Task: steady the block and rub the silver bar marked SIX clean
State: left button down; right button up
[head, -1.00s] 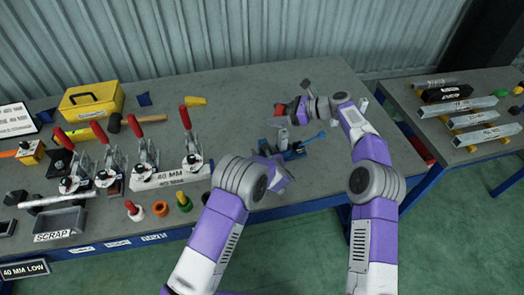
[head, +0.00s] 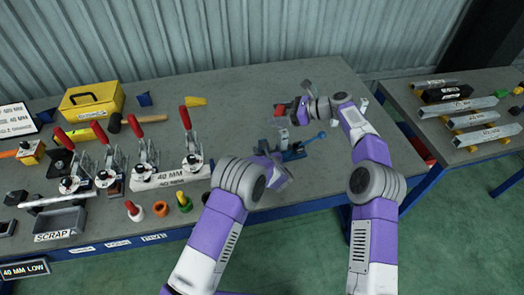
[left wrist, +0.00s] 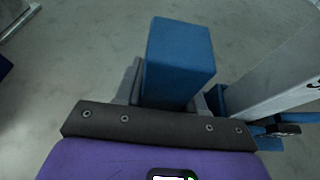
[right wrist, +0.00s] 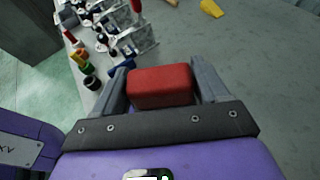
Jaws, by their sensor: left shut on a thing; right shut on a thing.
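The silver bar (head: 284,136) stands up from a blue holder (head: 292,153) with a blue lever on the bench. It slants along the right of the left wrist view (left wrist: 272,78), where a dark mark is cut off at the edge; I cannot read SIX. My left gripper (head: 272,158) is shut on the blue block (left wrist: 180,62), beside the bar. My right gripper (head: 291,111) is shut on a red pad (right wrist: 160,86), which also shows in the head view (head: 280,109). The pad is near the bar's upper end; I cannot tell whether they touch.
Small coloured pieces (head: 160,208) lie near the front edge. A yellow toolbox (head: 92,100) is at the back left. A side bench with silver bars (head: 475,119) stands at right.

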aim_at(283, 105)
dwell(0.3)
jog(key=w+m+t, duration=0.1)
jog(key=w+m+t+h, duration=0.1)
jog(key=t, duration=0.1)
jog(key=shift+w+a+r+m, duration=0.1)
jog(key=shift+w+r+m, duration=0.05)
jog(key=shift+r+m, duration=0.15)
jog(key=shift+w+r+m+t+h, duration=0.1)
jog(key=shift+w+m+t+h, duration=0.15)
jog(key=shift+m+t, duration=0.3)
jog(key=shift+w+r+m+t+h, duration=0.15)
jog(key=shift+m+t+h, duration=0.2)
jog(key=shift+m+t, duration=0.2)
jog(key=shift+s+r+m+t+h, duration=0.1)
jog(key=shift+s+m+t+h, duration=0.2)
jog(key=shift+m+t+h, duration=0.6)
jog(key=shift+s+d+r+m+t+h, duration=0.1)
jog(key=shift+s+r+m+t+h, duration=0.05)
jog(key=shift+s+m+t+h, duration=0.4)
jog(key=shift+s+d+r+m+t+h, duration=0.1)
jog(key=shift+s+m+t+h, duration=0.2)
jog(key=shift+s+m, duration=0.35)
